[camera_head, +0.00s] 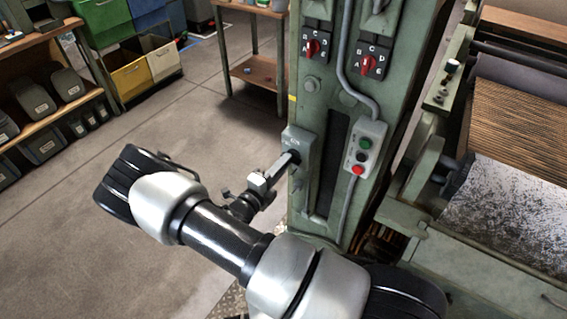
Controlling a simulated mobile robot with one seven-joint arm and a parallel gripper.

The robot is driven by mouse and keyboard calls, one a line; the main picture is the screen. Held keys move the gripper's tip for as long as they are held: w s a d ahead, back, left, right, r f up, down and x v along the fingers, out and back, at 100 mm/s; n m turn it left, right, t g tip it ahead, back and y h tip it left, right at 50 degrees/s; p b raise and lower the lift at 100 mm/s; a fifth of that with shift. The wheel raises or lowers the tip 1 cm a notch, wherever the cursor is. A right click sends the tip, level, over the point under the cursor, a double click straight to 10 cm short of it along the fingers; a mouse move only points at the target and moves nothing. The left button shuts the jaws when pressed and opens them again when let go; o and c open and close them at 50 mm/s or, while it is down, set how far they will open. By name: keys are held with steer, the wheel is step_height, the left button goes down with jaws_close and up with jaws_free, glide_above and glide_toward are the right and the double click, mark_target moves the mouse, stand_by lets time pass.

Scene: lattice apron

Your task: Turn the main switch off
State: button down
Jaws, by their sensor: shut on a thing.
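A small grey-green switch box (301,141) is fixed to the left edge of the green machine column. It carries a dark round switch, partly hidden behind my gripper, and I take it for the main switch. My gripper (291,158) reaches up to the front of this box from the lower left, and its fingertips are shut on the switch's knob. The knob's exact angle is too small and too covered to read.
Two red rotary selectors (312,48) (371,65) sit higher on the column (300,105). A push-button box (363,148) with green, black and red buttons is right of the switch. A conduit runs beside it. Open floor (150,240) lies left; machine bed (510,215) right.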

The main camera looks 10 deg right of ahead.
stand_by(0.5)
steer(key=c, duration=1.8)
jaws_free()
steer(key=v, duration=1.7)
steer(key=shift+s+a+r+b, duration=0.1)
steer(key=shift+s+a+b, duration=0.1)
steer(key=shift+b, duration=0.15)
